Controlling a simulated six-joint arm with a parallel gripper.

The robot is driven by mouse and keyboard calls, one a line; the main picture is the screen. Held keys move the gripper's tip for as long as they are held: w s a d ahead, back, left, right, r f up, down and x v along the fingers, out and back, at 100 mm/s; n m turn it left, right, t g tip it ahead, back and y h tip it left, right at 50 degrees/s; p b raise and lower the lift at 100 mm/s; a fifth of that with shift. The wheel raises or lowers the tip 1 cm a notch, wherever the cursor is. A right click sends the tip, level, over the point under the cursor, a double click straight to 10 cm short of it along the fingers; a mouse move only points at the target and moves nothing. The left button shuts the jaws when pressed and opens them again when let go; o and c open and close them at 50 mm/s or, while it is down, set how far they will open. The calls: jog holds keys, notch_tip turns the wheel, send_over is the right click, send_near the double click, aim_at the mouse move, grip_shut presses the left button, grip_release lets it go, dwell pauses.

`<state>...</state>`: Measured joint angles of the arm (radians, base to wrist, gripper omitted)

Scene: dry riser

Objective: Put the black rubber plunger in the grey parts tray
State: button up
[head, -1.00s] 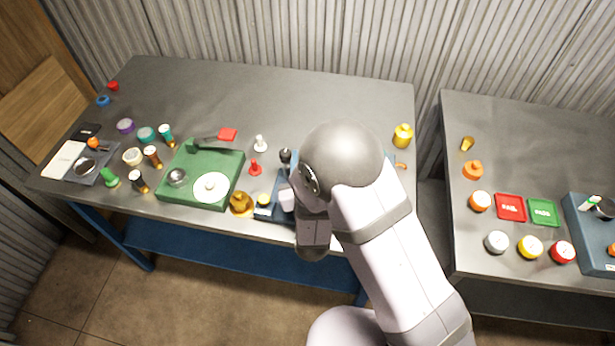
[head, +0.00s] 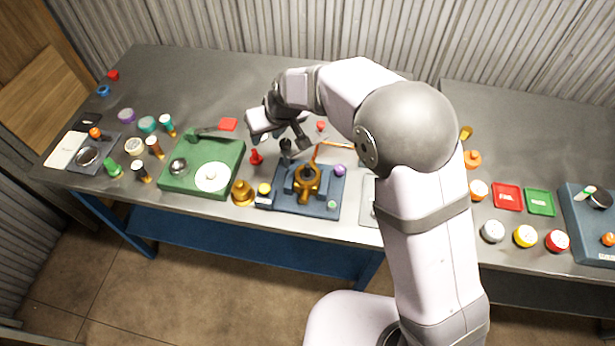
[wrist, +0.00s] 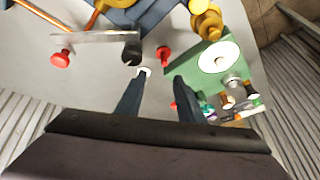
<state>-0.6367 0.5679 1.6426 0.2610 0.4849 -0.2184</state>
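The black rubber plunger (head: 286,147) stands on the bench behind the blue-grey fixture; in the wrist view it shows as a dark knob (wrist: 132,53) just beyond the left fingertip. My gripper (head: 288,138) is over the bench near it. In the wrist view my gripper (wrist: 160,78) has its two fingers apart, with nothing held. A white plunger (wrist: 143,72) shows close to the left fingertip. A light grey flat piece (head: 369,207), perhaps the grey parts tray, lies right of the fixture, partly hidden by my arm.
A red plunger (head: 256,157) stands close by on the left. The fixture (head: 288,203) holds a brass valve body (head: 307,180).

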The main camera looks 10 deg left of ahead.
aim_at(308, 166)
jog(key=s+d+g+h, duration=0.1)
jog(key=d, duration=0.2)
jog(key=s+d+r+m+g+h+b, duration=0.1)
jog(key=d, duration=0.3)
jog(key=s+d+r+m+g+h+b, duration=0.1)
jog(key=s+d+h, duration=0.1)
jog(key=d, duration=0.2)
jog(key=shift+r, duration=0.15)
jog(key=shift+w+f+p, duration=0.2)
jog(key=shift+f+p, duration=1.4)
jog(key=shift+f, duration=2.05)
grip_shut()
